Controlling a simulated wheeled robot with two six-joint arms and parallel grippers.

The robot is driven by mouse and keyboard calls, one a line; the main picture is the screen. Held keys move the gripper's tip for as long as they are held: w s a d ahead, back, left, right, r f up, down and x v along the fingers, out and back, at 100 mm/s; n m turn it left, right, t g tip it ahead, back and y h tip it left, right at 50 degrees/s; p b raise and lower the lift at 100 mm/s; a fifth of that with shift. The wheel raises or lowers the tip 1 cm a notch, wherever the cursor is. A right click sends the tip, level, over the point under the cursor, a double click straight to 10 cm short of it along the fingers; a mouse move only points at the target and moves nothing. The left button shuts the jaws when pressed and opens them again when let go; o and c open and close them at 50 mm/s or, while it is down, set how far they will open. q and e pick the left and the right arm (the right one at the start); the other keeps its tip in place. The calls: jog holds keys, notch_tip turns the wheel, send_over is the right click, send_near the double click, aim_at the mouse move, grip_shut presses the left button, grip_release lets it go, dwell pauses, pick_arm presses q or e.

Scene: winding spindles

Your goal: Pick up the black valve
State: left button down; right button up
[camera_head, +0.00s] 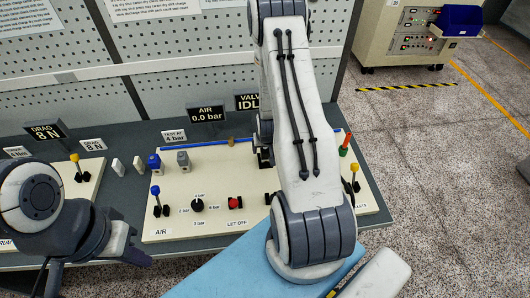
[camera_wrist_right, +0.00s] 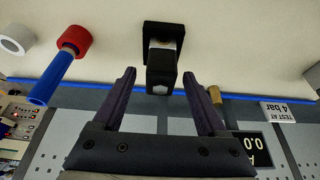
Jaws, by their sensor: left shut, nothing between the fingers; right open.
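The black valve (camera_wrist_right: 162,65) is a dark block with a square base and a grey middle, mounted on the cream panel. In the right wrist view it stands between the two fingertips of my right gripper (camera_wrist_right: 159,74). The fingers are open, with a gap visible on each side. In the head view my right arm largely hides this gripper and the valve. My left gripper (camera_head: 138,257) is shut and empty at the lower left, in front of the panel's left edge and well apart from the valve.
A red collar on a blue rod (camera_wrist_right: 62,66) stands beside the right gripper. A perforated wall rises behind.

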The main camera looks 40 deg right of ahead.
jog(key=shift+x, duration=1.2)
jog(key=shift+c, duration=0.3)
grip_shut()
jog(key=shift+r, duration=0.2)
